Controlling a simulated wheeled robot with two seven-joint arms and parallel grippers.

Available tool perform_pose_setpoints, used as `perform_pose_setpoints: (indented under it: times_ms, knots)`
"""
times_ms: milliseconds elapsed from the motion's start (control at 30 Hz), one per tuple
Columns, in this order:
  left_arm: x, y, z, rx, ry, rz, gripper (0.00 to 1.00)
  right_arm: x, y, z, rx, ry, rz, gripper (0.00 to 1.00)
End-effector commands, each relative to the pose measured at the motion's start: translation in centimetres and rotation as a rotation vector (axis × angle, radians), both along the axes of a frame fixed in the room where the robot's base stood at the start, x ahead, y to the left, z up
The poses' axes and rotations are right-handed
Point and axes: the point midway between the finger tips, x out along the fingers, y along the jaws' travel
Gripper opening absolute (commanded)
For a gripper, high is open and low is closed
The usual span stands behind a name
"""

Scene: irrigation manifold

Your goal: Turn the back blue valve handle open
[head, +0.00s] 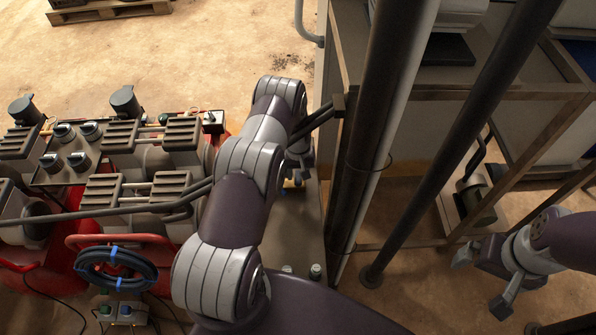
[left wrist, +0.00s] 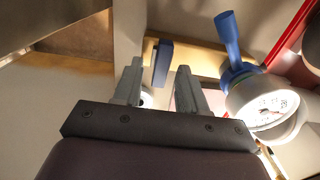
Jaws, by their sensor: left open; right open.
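In the left wrist view, a blue flat handle (left wrist: 162,56) shows in the gap between the two fingers of my left gripper (left wrist: 160,68), near their tips. The fingers stand apart on either side of it; I cannot tell whether either touches it. A second blue handle (left wrist: 230,43) stands to the right, by a round white gauge (left wrist: 268,106). I cannot tell for sure which handle is the back one. In the head view my left arm hides most of the valve area and that gripper. My right gripper (head: 482,281) is open and empty at the lower right.
In the head view, dark upright posts (head: 385,100) stand just right of my left arm, beside a metal-framed shelf (head: 455,110). Grey and red machinery (head: 150,150) with a coiled black hose (head: 117,268) fills the left. A wooden pallet (head: 110,10) lies at the back left on bare floor.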

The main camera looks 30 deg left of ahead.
Motion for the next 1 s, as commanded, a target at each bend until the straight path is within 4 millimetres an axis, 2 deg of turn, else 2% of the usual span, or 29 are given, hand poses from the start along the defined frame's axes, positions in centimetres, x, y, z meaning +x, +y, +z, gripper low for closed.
perform_pose_setpoints:
  times_ms: [33, 133, 567, 1000]
  knots:
    - [0.0, 0.0, 0.0, 0.000, 0.000, 0.000, 0.32, 0.0, 0.0, 0.0, 0.000, 0.000, 0.000, 1.00]
    - [0.0, 0.0, 0.0, 0.000, 0.000, 0.000, 0.00, 0.0, 0.0, 0.0, 0.000, 0.000, 0.000, 1.00]
    - [0.0, 0.0, -0.1, 0.000, 0.000, 0.055, 0.00, 0.0, 0.0, -0.6, 0.000, 0.000, 0.000, 1.00]
    - [-0.2, 0.2, -0.3, 0.001, -0.001, 0.405, 0.00, 0.0, 0.0, -3.4, 0.000, 0.000, 0.000, 1.00]
